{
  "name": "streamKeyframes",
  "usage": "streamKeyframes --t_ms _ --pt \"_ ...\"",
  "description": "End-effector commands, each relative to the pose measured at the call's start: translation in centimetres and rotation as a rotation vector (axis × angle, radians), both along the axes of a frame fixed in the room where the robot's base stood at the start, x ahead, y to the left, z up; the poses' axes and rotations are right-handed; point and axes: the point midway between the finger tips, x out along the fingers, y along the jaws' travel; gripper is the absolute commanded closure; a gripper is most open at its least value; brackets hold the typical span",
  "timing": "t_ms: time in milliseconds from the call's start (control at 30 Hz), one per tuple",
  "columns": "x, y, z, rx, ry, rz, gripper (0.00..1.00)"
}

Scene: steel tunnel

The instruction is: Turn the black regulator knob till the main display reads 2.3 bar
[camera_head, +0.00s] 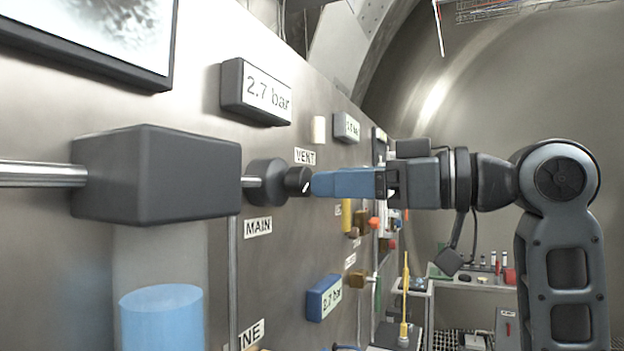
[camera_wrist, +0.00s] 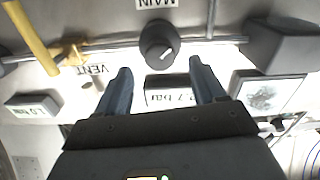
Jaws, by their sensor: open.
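The black regulator knob (camera_head: 298,181) sits on its dark round body on the wall, above the MAIN label (camera_head: 258,227). It also shows in the wrist view (camera_wrist: 159,45), with a white pointer mark on its face. The main display (camera_head: 258,91) above it reads 2.7 bar. My gripper (camera_head: 314,184) has its blue fingers pointed at the knob, with the tips close to its face. In the wrist view the two fingers (camera_wrist: 160,76) are apart with nothing between them, and the knob lies just past their tips. I cannot tell whether a finger touches it.
A large dark box (camera_head: 155,172) on a pipe juts out left of the knob. A VENT label (camera_head: 305,157), a smaller display (camera_head: 346,127) and a blue-framed display (camera_head: 324,298) are on the wall nearby. A yellow rod (camera_head: 405,290) stands lower right.

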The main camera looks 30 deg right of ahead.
Motion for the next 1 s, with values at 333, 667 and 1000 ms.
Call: streamKeyframes --t_ms 333,667,1000 --pt "3.4 2.5 0.0 0.002 0.0 0.0 0.31" --pt "3.7 2.7 0.0 0.002 -0.001 -0.001 0.31" --pt "3.7 2.6 0.0 0.001 0.0 -0.001 0.63"
